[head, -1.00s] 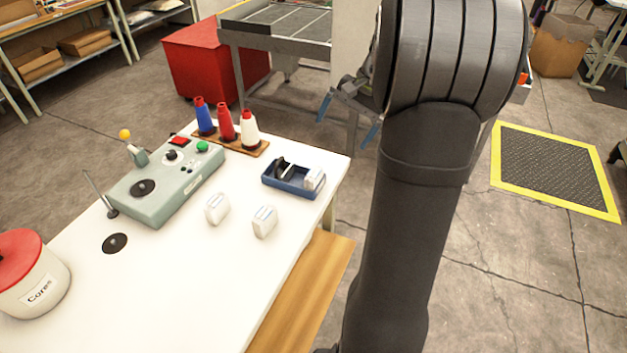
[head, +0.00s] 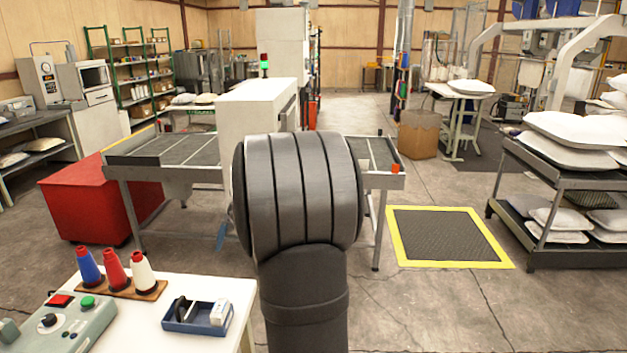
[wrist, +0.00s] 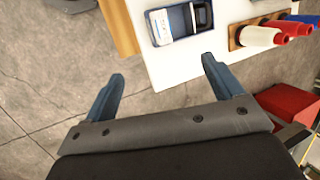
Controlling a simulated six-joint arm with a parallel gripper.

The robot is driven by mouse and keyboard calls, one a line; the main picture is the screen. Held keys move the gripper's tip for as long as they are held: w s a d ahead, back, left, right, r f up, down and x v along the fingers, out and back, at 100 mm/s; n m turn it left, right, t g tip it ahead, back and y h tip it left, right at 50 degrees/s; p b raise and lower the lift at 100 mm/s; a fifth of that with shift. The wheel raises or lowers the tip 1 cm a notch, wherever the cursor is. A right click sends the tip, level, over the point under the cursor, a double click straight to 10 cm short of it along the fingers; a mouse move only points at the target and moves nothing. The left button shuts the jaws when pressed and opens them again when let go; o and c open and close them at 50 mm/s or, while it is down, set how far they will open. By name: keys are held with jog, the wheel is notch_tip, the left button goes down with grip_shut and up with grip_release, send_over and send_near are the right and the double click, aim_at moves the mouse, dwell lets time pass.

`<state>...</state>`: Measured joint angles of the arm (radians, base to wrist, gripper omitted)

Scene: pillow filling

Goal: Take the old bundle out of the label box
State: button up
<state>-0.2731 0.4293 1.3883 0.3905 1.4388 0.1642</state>
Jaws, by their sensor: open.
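Blue, red and white thread cones (head: 115,270) stand on a wooden strip left of the box. A grey-green control panel (head: 65,325) sits at the lower left. A red bin (head: 90,205) and a conveyor (head: 165,150) stand behind the table.

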jog(key=n+t+h, duration=0.2)
jog(key=n+h, duration=0.2)
jog(key=n, duration=1.4)
send_near(219, 306)
notch_tip(219, 306, down, 9)
jog(key=shift+s+r, duration=0.1)
jog(key=shift+r, duration=0.1)
jog(key=c, duration=1.1)
jog(key=shift+o, duration=0.2)
jog(key=shift+r, duration=0.15)
